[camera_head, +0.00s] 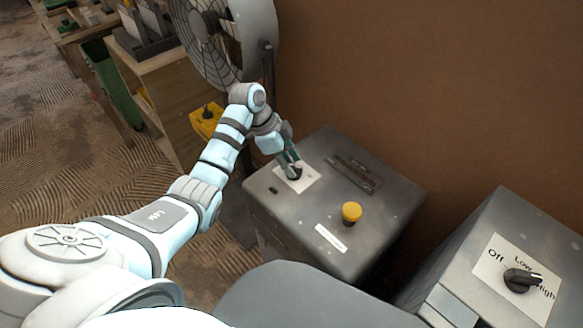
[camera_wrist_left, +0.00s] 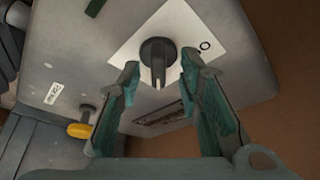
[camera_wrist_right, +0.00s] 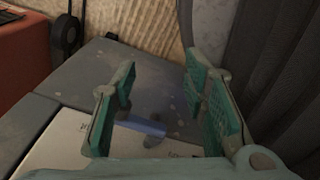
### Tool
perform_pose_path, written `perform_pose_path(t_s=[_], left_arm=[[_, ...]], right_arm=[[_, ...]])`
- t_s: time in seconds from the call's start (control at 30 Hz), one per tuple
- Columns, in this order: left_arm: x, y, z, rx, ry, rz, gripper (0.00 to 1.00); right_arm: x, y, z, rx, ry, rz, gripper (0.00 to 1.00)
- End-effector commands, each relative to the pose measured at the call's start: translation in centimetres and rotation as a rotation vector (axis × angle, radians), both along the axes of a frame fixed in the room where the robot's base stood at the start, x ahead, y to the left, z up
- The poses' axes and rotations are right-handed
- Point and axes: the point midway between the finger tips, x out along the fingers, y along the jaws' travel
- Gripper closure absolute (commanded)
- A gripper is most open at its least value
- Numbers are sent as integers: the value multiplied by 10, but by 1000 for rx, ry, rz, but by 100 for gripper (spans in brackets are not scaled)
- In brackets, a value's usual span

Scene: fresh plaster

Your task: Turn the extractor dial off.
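A black dial (camera_head: 294,173) sits on a white card on top of a grey metal box (camera_head: 300,215). My left gripper (camera_head: 289,160) is over this dial. In the left wrist view the dial (camera_wrist_left: 157,62) lies between the two open fingers (camera_wrist_left: 160,78), with a gap on each side. Part of its card's lettering shows, too little to read. A second black dial (camera_head: 521,279), on the right grey box, has a card reading Off, Low and High; its pointer is toward High. My right gripper (camera_wrist_right: 155,90) is open and empty in its wrist view. No label names the extractor.
A yellow button (camera_head: 351,212) and a white label strip (camera_head: 331,238) are on the left box. A large fan (camera_head: 215,40) stands behind my left arm. A brown wall is behind the boxes. In the right wrist view a dark grey surface (camera_wrist_right: 75,75) lies beyond the fingers.

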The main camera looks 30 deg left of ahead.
Motion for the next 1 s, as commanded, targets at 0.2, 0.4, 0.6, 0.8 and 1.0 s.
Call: perform_pose_path(t_s=[0.2, 0.4, 0.6, 0.8, 1.0], left_arm=[[3, -6, -12, 0, 0, -1, 68], [3, -6, -12, 0, -1, -2, 76], [3, -7, -12, 0, 1, -3, 100], [2, -7, -12, -1, 2, -4, 100], [2, -7, -12, -2, 4, 3, 100]], right_arm=[[3, 0, -4, 0, -6, 0, 60], [3, 0, -3, 0, -5, 0, 60], [2, 0, -3, 0, -4, 0, 60], [2, 0, -3, 0, -3, 0, 60], [2, -1, -1, -1, -3, 0, 60]])
